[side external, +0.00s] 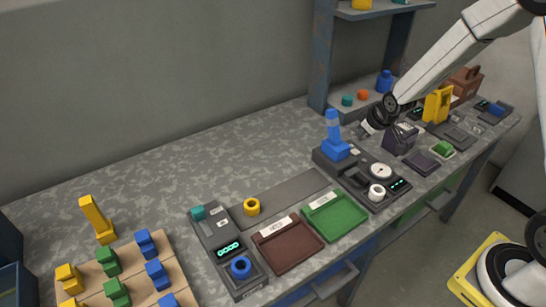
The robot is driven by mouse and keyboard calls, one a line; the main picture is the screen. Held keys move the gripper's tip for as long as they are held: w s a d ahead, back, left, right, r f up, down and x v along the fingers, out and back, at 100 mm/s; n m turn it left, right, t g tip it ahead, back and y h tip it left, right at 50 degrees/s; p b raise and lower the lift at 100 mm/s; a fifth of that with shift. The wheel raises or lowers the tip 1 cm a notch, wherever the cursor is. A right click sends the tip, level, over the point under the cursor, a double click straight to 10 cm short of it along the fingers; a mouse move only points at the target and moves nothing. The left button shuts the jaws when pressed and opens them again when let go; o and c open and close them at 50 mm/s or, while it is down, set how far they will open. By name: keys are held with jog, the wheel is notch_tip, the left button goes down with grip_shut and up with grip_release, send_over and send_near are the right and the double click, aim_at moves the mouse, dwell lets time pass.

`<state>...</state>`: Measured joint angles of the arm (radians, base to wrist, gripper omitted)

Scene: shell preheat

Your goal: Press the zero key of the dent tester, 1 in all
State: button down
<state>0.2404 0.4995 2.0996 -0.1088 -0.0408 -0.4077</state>
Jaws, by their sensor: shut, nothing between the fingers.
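A dark device with a blue post, a round white dial and a small green display (366,177) stands at the right of the bench's middle. It may be the dent tester; I cannot read a name on it.
Another dark device (222,243) with a lit display, a teal knob and a blue ring stands front left. Brown (286,246) and green (335,218) trays lie between the devices. A wooden rack (130,278) holds coloured blocks. The bench's back left is clear. A shelf post (322,60) rises behind.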

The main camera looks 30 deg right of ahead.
aim_at(354, 149)
jog(key=w+d+f+n+t, duration=0.1)
jog(key=w+d+f, duration=0.1)
jog(key=d, duration=0.3)
jog(key=w+d+f+n+t+h, duration=0.1)
jog(key=w+d+f, duration=0.1)
jog(key=w+d, duration=0.2)
jog(key=shift+w+d+f, duration=0.35)
jog(key=shift+w+f, duration=0.05)
jog(key=shift+w, duration=0.05)
jog(key=shift+f, duration=0.1)
jog(key=shift+f, duration=4.25)
jog(key=shift+f, duration=0.9)
jog(key=shift+r, duration=0.9)
jog(key=shift+r, duration=0.1)
